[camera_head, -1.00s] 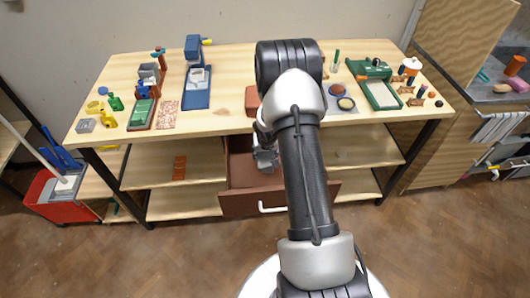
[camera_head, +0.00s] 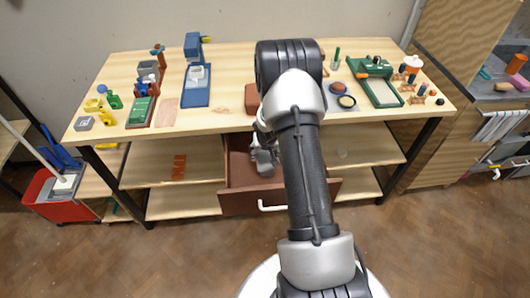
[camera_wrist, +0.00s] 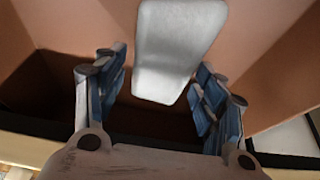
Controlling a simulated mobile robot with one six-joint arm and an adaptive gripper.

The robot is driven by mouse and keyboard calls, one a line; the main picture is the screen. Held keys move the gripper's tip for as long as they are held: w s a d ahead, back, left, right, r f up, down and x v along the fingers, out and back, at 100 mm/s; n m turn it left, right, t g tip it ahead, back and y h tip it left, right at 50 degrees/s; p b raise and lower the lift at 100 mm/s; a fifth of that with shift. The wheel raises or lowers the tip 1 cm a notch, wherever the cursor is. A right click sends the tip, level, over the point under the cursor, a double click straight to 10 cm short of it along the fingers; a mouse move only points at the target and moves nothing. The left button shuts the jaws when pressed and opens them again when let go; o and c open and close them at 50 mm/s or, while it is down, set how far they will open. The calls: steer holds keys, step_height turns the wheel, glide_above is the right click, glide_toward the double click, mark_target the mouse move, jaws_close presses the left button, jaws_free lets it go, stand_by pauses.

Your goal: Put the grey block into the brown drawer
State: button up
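The brown drawer (camera_head: 238,171) is pulled open under the table, and its white handle (camera_head: 273,208) faces me. My gripper (camera_head: 264,168) is over the open drawer, partly covered by my arm. In the wrist view, my gripper (camera_wrist: 163,88) is open, with its blue-padded fingers apart. The pale grey block (camera_wrist: 178,48) shows between and beyond the fingers, within the brown drawer walls. A gap shows on each side of it, so the fingers do not appear to grip it. I cannot make the block out clearly in the head view.
The table above holds a blue press (camera_head: 196,83), a green tool (camera_head: 379,85) and a brown block (camera_head: 252,99) near the front edge. A red bin (camera_head: 62,196) stands at left. The floor before the drawer is clear.

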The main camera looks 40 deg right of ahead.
stand_by(0.3)
steer(key=shift+r, duration=0.25)
steer(key=s+a+r+n+p, duration=0.15)
steer(key=s+a+r, duration=0.3)
steer(key=r, duration=0.75)
steer(key=s+a+r+p, duration=0.25)
steer(key=a+r, duration=0.35)
steer(key=r, duration=0.5)
steer(key=s+a+r+n+p, duration=0.15)
steer(key=s+a+r, duration=0.35)
steer(key=r, duration=0.7)
steer(key=s+a+r+n+y, duration=0.1)
steer(key=s+a+r, duration=0.2)
steer(key=s+a, duration=0.3)
steer(key=s+a+r+n+y, duration=0.1)
steer(key=s+a+r+n, duration=0.1)
steer(key=s+a, duration=0.5)
steer(key=s+r, duration=0.1)
steer(key=s, duration=0.2)
steer(key=shift+s+t, duration=0.2)
steer(key=shift+t, duration=0.2)
steer(key=shift+c, duration=0.2)
